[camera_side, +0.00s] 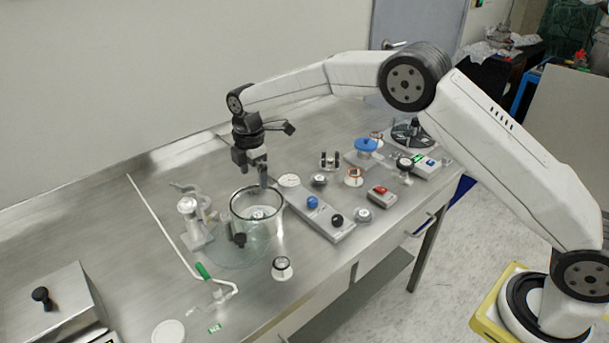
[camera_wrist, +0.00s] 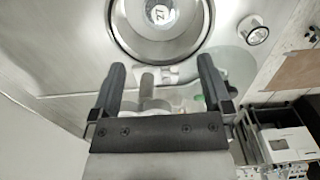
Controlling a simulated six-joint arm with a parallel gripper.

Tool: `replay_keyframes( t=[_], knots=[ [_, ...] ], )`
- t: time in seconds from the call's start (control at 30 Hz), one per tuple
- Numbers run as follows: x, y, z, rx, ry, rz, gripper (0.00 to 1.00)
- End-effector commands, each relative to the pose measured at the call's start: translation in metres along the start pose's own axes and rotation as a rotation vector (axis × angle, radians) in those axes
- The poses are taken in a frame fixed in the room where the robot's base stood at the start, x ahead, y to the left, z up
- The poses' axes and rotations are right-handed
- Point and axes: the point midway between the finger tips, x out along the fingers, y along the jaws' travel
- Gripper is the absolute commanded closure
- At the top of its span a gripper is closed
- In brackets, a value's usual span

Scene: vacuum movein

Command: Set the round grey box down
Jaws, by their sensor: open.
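A small round grey box (camera_side: 258,213) with a pale marked top sits inside the clear glass vessel (camera_side: 279,228). In the wrist view its top (camera_wrist: 160,14) shows at the upper edge, within the dark ring of the vessel (camera_wrist: 122,45). The box appears to rest on the vessel floor. My gripper (camera_side: 263,184) points down over the vessel's back rim, with its fingertips near rim height. In the wrist view my gripper (camera_wrist: 161,66) has its two fingers wide apart with nothing held between them. The box lies apart from the fingers.
A valve fitting (camera_side: 188,208) stands left of the vessel. A grey control box with blue and black knobs (camera_side: 327,220) is to its right. The bench's left middle is clear.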

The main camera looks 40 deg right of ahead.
Motion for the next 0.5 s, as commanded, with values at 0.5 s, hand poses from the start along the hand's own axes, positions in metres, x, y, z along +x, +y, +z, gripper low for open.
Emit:
replay_keyframes(
  t=[0.5],
  knots=[
    [-0.0041,-0.0063,0.0066,0.061,0.002,0.009,0.0]
  ],
)
